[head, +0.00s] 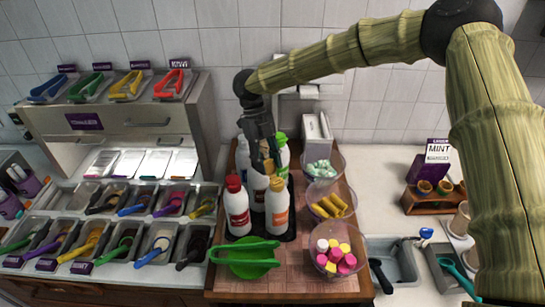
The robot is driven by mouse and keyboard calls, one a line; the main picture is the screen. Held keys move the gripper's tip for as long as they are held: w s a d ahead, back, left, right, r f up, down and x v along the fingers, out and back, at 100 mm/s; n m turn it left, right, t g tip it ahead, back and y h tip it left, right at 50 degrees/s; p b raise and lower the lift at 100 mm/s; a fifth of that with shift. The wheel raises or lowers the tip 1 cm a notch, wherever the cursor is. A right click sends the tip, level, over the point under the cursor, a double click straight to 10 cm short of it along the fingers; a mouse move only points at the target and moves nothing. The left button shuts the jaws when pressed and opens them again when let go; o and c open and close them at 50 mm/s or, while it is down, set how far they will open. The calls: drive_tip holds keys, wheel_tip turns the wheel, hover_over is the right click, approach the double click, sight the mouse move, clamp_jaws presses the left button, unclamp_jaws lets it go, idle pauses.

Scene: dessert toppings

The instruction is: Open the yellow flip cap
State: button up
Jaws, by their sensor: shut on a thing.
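A white squeeze bottle with an orange label (278,213) stands upright among several similar bottles on a dark tray. Its yellow flip cap (276,183) is at the top; from this view I cannot tell whether the lid is raised. My gripper (268,168) points down from above, right at this cap, with its fingers shut on it. The gripper and wrist hide part of the bottles behind. A bottle with a red cap (233,184) stands to the left, and a green cap (281,139) shows behind.
Clear bowls of mint pieces (320,168), yellow sticks (333,207) and coloured marshmallow-like pieces (337,254) line the right side. Topping bins with scoops fill the left.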

drive_tip(key=shift+w+a+f+g, duration=0.1)
drive_tip(key=shift+f+g, duration=0.1)
drive_tip(key=shift+g, duration=0.2)
idle(0.3)
drive_tip(key=o, duration=1)
drive_tip(key=shift+w+r, duration=0.1)
drive_tip(key=v, duration=1.1)
drive_tip(key=shift+w+a+r, duration=0.2)
drive_tip(key=shift+a+r, duration=0.05)
drive_tip(key=shift+a, duration=0.1)
drive_tip(key=shift+d, duration=0.1)
